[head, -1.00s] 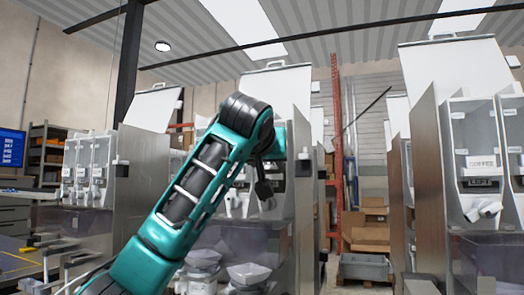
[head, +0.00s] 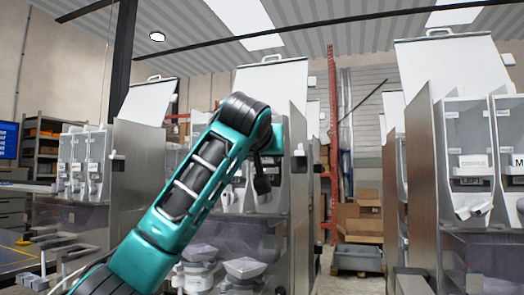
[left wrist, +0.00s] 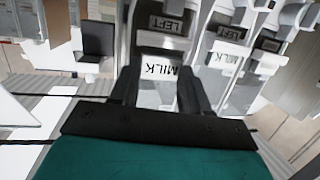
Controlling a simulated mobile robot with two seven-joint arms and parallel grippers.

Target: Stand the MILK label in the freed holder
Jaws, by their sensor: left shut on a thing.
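In the left wrist view my left gripper (left wrist: 158,88) is shut on a white MILK label (left wrist: 158,73), whose lettering is upside down there. Beyond it is a dispenser front with a dark plate reading LEFT (left wrist: 168,25); I cannot tell whether the label touches it. A second white label (left wrist: 228,54), apparently also MILK, is on the neighbouring dispenser to the right. In the head view my left arm rises from the bottom left and bends over; its gripper and the held label are hidden. My right gripper is not in view.
In the head view, a dispenser at the right carries a white label (head: 473,165) too small to read surely, and another beside it shows an M (head: 516,160). More dispensers (head: 83,165) stand at the left. Cardboard boxes (head: 360,222) lie behind an open gap.

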